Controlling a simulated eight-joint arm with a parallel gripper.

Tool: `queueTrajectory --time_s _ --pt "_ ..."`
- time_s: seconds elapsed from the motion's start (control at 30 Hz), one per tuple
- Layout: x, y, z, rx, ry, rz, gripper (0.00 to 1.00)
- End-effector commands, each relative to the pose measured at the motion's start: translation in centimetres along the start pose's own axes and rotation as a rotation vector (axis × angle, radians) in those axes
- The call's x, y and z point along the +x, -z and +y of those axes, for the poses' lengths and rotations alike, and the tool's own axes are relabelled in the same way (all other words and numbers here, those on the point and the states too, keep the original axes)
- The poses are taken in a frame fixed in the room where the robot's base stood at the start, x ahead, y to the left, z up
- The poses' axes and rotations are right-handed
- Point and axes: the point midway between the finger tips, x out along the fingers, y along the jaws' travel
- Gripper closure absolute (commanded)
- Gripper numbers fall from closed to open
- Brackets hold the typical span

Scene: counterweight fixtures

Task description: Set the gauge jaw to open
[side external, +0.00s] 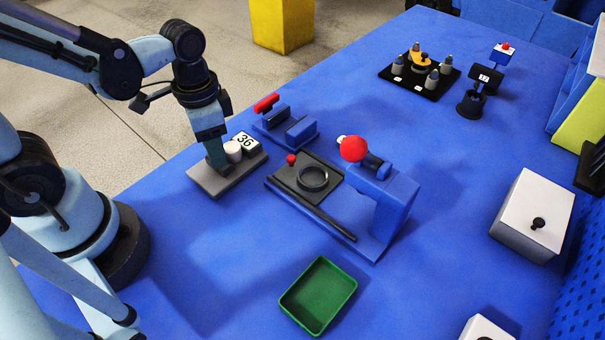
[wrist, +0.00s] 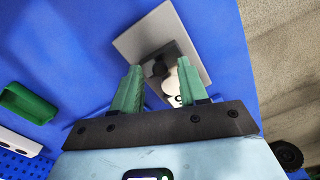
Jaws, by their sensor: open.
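A grey base plate (side external: 228,178) carries a white round piece (side external: 233,151) and a block marked 36 (side external: 245,142). This looks like the gauge, but I cannot tell which part is its jaw or how it is set. My gripper (side external: 217,162) points down over the left part of this plate, close beside the white piece. In the wrist view my gripper (wrist: 158,72) has its two green fingers apart. The grey plate (wrist: 137,43), a dark part (wrist: 160,68) and the white piece (wrist: 172,86) show between and beyond them. Whether a finger touches anything is unclear.
A blue fixture with a red handle (side external: 266,103) stands just behind. A blue stand with a red ball (side external: 353,149) and a black plate with a ring (side external: 312,178) are to the right. A green tray (side external: 318,296) lies in front. Blue table at front left is clear.

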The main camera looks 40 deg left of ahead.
Motion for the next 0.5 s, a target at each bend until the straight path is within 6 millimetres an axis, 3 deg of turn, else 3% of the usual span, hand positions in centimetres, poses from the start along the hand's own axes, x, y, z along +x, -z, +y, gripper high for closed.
queueTrajectory --time_s 0.3,0.5 --pt "0.11 -0.02 0.01 0.0 0.0 0.0 0.58" --pt "0.1 -0.02 0.01 0.0 0.0 0.0 0.89"
